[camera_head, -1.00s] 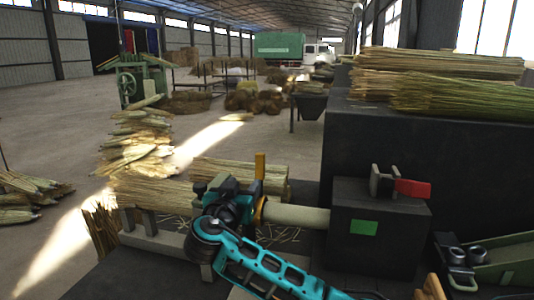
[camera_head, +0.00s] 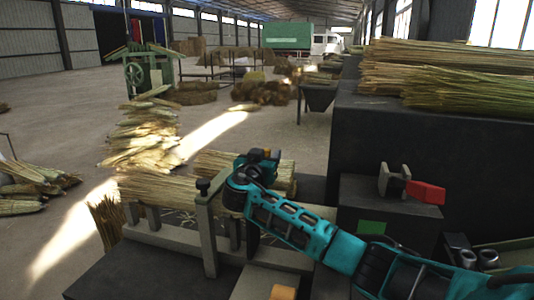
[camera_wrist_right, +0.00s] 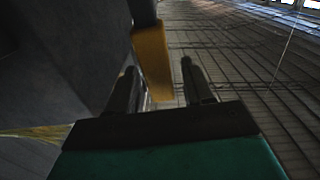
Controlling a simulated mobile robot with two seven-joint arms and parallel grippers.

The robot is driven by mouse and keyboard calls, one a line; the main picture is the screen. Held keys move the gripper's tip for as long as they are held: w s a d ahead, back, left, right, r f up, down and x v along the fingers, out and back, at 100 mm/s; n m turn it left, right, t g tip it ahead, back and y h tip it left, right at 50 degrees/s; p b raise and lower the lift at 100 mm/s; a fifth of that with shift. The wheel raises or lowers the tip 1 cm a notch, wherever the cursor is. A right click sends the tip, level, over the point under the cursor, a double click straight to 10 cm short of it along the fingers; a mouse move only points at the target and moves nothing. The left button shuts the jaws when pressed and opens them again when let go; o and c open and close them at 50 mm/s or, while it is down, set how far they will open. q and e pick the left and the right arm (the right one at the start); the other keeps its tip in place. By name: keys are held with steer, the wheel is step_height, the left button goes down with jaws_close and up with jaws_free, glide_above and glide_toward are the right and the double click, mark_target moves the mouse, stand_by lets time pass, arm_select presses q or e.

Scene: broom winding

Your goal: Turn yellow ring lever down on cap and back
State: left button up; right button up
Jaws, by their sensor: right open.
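The yellow ring lever (camera_wrist_right: 152,62) shows in the right wrist view between the two dark fingers of my right gripper (camera_wrist_right: 160,70). The fingers are open, one on each side of it; I cannot tell whether either touches it. In the head view my right gripper (camera_head: 260,158) is at the broom stalk bundle (camera_head: 165,188), and only a small yellow-orange bit (camera_head: 267,153) shows there. The cap and the lever's ring are hidden behind my right wrist and arm. My left gripper is out of view.
A dark machine block with a green square (camera_head: 371,228) and a red handle (camera_head: 425,192) stands right of my right arm. A grey upright post (camera_head: 208,235) stands left of my wrist. Straw stalks (camera_head: 450,90) lie on the tall dark block. An orange-yellow piece (camera_head: 283,292) shows at the bottom edge.

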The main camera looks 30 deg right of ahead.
steer(key=shift+x, duration=0.9)
jaws_close()
